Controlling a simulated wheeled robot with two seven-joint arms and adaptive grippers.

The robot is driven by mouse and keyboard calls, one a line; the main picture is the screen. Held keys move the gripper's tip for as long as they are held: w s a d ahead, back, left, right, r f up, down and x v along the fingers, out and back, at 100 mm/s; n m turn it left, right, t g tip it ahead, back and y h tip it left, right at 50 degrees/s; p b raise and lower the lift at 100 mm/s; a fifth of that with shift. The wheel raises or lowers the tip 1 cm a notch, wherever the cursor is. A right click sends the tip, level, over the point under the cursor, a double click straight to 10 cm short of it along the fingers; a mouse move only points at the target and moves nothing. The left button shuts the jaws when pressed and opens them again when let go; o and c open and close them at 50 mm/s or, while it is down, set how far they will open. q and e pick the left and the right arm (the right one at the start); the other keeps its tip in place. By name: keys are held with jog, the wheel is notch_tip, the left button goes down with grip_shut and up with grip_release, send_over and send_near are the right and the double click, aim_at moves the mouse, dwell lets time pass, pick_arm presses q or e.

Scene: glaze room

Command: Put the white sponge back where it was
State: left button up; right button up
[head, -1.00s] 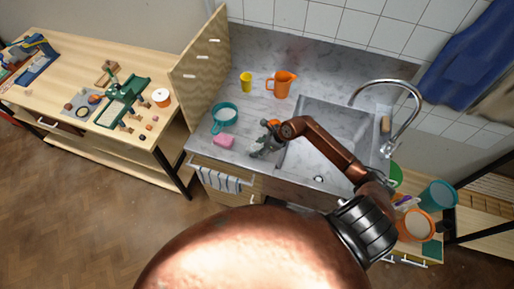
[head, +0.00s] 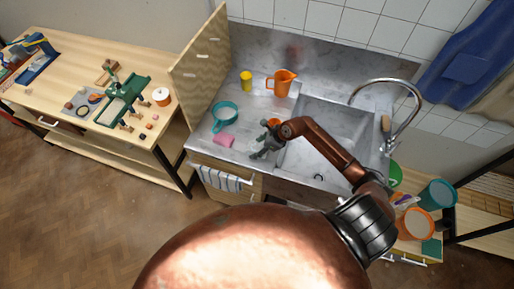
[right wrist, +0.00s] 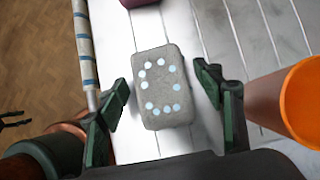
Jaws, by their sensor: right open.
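A pale grey block with light-blue dots (right wrist: 160,88), which looks like the white sponge, lies on the grooved counter in the right wrist view. My right gripper (right wrist: 168,104) is open, with one finger on each side of the block and a gap to each. In the head view my right gripper (head: 261,152) is low over the counter left of the sink, and it hides the block there.
An orange vessel (right wrist: 291,103) stands close to the right finger. A pink sponge (head: 224,140) and a teal strainer (head: 225,117) lie left of the gripper. An orange jug (head: 283,83) and yellow cup (head: 246,81) stand behind. The sink (head: 322,140) is to the right.

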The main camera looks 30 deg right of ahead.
jog(key=b+v, duration=0.1)
jog(key=v, duration=1.1)
jog(key=shift+b, duration=0.3)
